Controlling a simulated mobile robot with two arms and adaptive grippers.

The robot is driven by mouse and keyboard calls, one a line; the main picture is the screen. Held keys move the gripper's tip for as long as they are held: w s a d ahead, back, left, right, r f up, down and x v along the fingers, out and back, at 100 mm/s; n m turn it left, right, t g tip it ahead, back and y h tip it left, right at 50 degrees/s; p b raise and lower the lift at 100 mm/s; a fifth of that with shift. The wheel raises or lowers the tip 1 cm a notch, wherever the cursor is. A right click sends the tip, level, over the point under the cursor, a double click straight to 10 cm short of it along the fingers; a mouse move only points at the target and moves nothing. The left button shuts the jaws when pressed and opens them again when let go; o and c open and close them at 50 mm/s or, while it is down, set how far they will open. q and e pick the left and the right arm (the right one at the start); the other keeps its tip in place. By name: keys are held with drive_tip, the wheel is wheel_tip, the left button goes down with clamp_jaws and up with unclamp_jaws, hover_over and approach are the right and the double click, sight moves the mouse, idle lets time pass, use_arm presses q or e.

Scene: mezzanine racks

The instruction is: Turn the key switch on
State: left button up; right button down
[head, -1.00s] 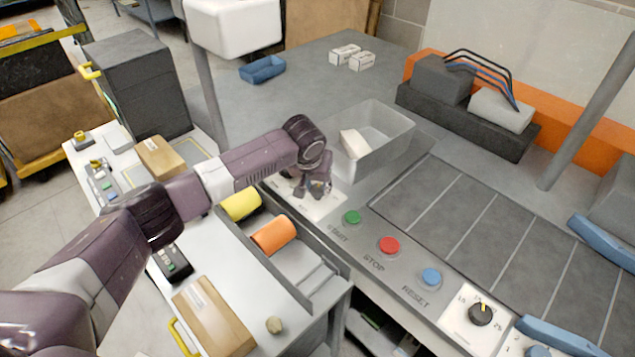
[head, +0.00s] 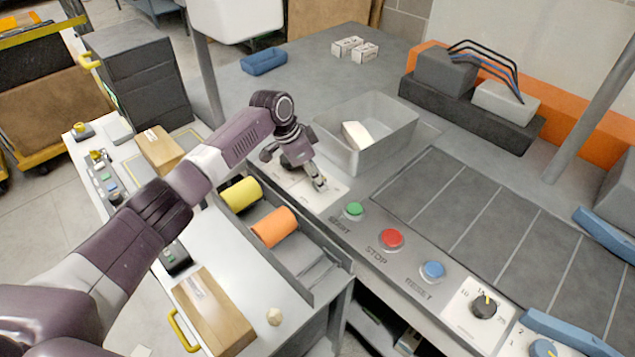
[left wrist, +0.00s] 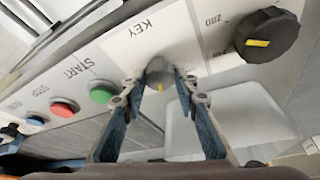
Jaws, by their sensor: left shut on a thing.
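The key switch (left wrist: 160,76) is a small grey knob with a yellow mark, on a white plate lettered KEY, in the left wrist view. Its yellow mark points toward the bottom of that view. My left gripper (left wrist: 160,84) is shut on the knob, with one finger on each side. In the head view my left gripper (head: 319,185) reaches down to the white plate (head: 331,199) left of the green START button, and its fingertips hide the knob. My right gripper is not in view.
The green START (head: 354,209), red STOP (head: 392,238) and blue RESET (head: 432,270) buttons run along the console edge. A black dial (left wrist: 268,35) is beside the key plate. A grey bin (head: 381,151) stands just behind. Yellow and orange rolls (head: 273,228) lie in front.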

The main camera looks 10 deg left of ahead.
use_arm(q)
drive_tip(key=m+b, duration=0.1)
drive_tip(key=m+g+b, duration=0.1)
drive_tip(key=m+b, duration=0.1)
drive_tip(key=shift+w+f+h, duration=0.15)
drive_tip(key=shift+h, duration=0.15)
drive_tip(key=shift+m+g+b, duration=0.4)
drive_tip(key=shift+m+b, duration=0.3)
drive_tip(key=shift+b, duration=0.05)
drive_tip(key=o, duration=1.1)
drive_tip(key=shift+a+r, duration=0.1)
drive_tip(key=shift+r, duration=0.2)
drive_tip(key=v, duration=1.1)
drive_tip(key=shift+a+r, duration=0.15)
drive_tip(key=shift+r, duration=0.15)
